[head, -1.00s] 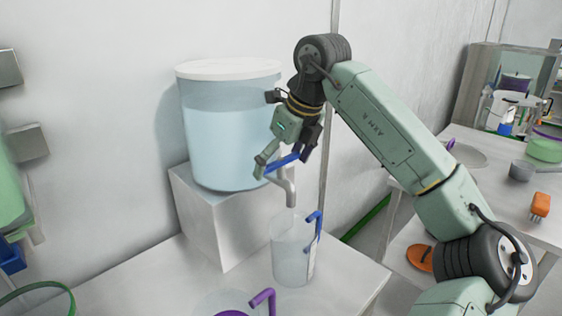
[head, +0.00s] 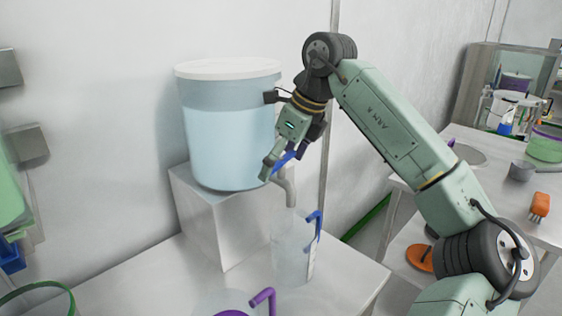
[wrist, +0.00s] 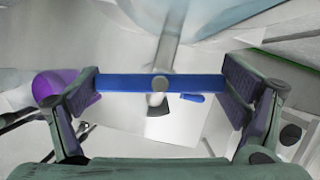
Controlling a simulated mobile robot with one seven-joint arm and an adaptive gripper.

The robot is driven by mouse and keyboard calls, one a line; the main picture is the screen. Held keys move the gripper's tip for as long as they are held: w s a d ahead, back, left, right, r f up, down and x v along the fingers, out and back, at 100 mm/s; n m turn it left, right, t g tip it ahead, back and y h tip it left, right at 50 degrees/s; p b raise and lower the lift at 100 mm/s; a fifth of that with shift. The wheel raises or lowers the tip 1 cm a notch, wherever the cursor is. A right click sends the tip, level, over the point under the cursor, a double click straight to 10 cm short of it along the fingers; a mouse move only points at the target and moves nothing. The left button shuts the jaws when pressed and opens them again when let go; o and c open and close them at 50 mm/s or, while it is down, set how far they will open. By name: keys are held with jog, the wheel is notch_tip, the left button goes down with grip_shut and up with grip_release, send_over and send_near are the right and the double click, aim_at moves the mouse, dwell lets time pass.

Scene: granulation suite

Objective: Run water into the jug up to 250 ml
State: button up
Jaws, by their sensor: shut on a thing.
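A clear jug (head: 290,258) with a blue handle (head: 315,222) stands upright on the bench below the metal spout (head: 291,190) of a large water tank (head: 230,130). The jug's water level and its marks are too faint to read. My gripper (head: 284,164) is at the tap above the spout, shut on its blue lever (wrist: 125,82). In the wrist view the lever spans both finger pads, with the round tap stem at its middle. The gripper partly hides the lever in the head view. I cannot tell whether water is running.
The tank stands on a white block (head: 215,225) on the bench. A purple item with a bent purple handle (head: 263,300) is in front of the jug. A green-rimmed container (head: 40,297) is at the lower left. Another table (head: 480,190) with loose items is at the right.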

jog(key=shift+r+n+g, duration=0.1)
jog(key=shift+n+g, duration=0.5)
jog(key=shift+n, duration=1)
jog(key=shift+y, duration=0.3)
jog(key=o, duration=0.9)
jog(key=shift+a, duration=0.1)
